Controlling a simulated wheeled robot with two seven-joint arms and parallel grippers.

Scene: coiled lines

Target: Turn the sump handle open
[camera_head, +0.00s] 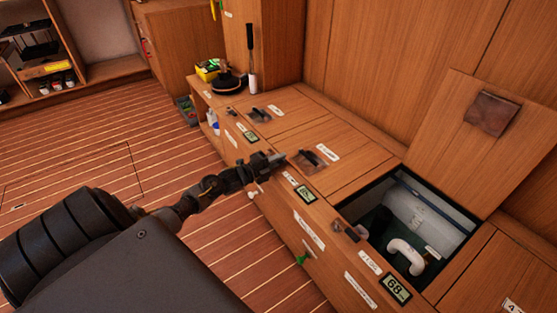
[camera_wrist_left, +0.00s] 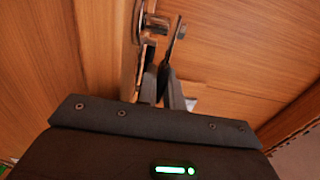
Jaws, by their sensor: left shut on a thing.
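My left gripper (camera_head: 274,161) reaches in from the left to the front edge of the wooden counter. In the left wrist view its two fingers (camera_wrist_left: 160,70) are close together, shut on a dark, narrow handle (camera_wrist_left: 178,36). This handle stands beside a metal fitting (camera_wrist_left: 152,22) on the wood. The arm and fingers hide most of the held part in the head view. I cannot read a label that tells which handle is the sump's. My right gripper is not in view.
An open hatch (camera_head: 345,205) at the right shows a white pipe (camera_head: 408,252) inside. Its lid (camera_head: 520,125) leans on the back wall. A latch (camera_head: 312,157) lies on the closed lid just right of my gripper. The floor at left is clear.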

